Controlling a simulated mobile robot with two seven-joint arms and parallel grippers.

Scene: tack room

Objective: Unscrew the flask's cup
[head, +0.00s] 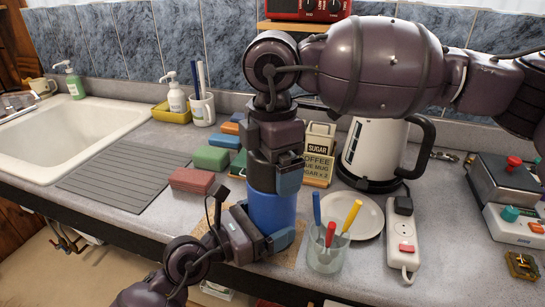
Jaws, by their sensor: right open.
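The flask (270,211) stands upright near the counter's front edge; its bright blue body shows between my two grippers. My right gripper (275,177) comes down from above, open, with its fingers around the flask's upper end. The flask's cup (260,176) shows only as a darker blue part beside the right finger; most of it is hidden. My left gripper (280,238) comes in from the lower left and is shut on the flask's lower body. Its far finger is hidden behind the flask.
A glass with several coloured-handled tools (326,255) stands close right of the flask, before a white plate (366,216). A white kettle (372,150), a sugar tin (319,137) and a power strip (403,244) are nearby. Coloured blocks (192,181) lie left.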

